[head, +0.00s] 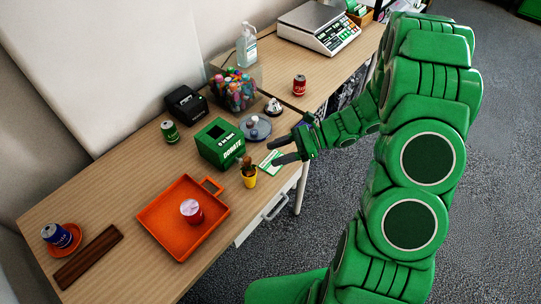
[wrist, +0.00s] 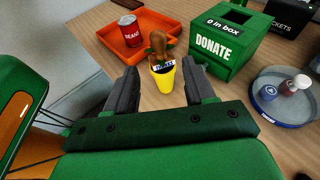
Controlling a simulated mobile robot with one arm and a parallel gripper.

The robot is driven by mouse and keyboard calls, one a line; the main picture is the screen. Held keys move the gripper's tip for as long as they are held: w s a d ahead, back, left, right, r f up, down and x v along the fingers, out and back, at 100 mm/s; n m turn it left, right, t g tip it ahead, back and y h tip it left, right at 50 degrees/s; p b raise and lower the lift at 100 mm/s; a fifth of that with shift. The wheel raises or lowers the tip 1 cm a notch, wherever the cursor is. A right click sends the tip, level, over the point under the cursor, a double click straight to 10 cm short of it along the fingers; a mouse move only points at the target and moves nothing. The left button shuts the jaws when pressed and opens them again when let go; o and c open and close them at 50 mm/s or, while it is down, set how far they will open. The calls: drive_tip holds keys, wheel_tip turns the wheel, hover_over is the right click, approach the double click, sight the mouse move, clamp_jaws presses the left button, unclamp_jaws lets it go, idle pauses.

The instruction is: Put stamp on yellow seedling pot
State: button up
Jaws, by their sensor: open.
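The small yellow seedling pot (head: 249,182) stands on the wooden table near its front edge, just right of the orange tray. The stamp, with a brown wooden handle (head: 247,162), is at the top of the pot, its lower part among dark green leaves. In the wrist view the stamp (wrist: 159,43) stands roughly upright over the yellow pot (wrist: 163,82), a white label with dark lettering at its base. I cannot tell exactly how it rests. My gripper (head: 281,151) is open, its fingers (wrist: 160,72) pointing toward the pot from the right, apart from stamp and pot.
The orange tray (head: 157,217) holds a red can (head: 191,211). A green donation box (head: 211,152) stands behind the pot. A round grey tray (head: 246,131) with small items is behind my gripper. A green-and-white card (head: 270,163) lies beside the pot.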

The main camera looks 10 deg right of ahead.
drive_tip(key=shift+d, duration=0.15)
drive_tip(key=s+a+r+n+g+h, duration=0.1)
drive_tip(key=s+r+n+g+h, duration=0.3)
drive_tip(key=s+r+n+h, duration=0.7)
drive_tip(key=s+d+r+n+t+h, duration=0.1)
drive_tip(key=s+d+r+n, duration=0.1)
drive_tip(key=s+r, duration=0.3)
drive_tip(key=s+d+r+n+t+h, duration=0.2)
drive_tip(key=s+d+r, duration=0.3)
drive_tip(key=s, duration=0.7)
drive_tip(key=shift+d+r+n+h, duration=0.2)
drive_tip(key=shift+n+h, duration=0.1)
drive_tip(key=shift+n, duration=0.4)
idle(0.3)
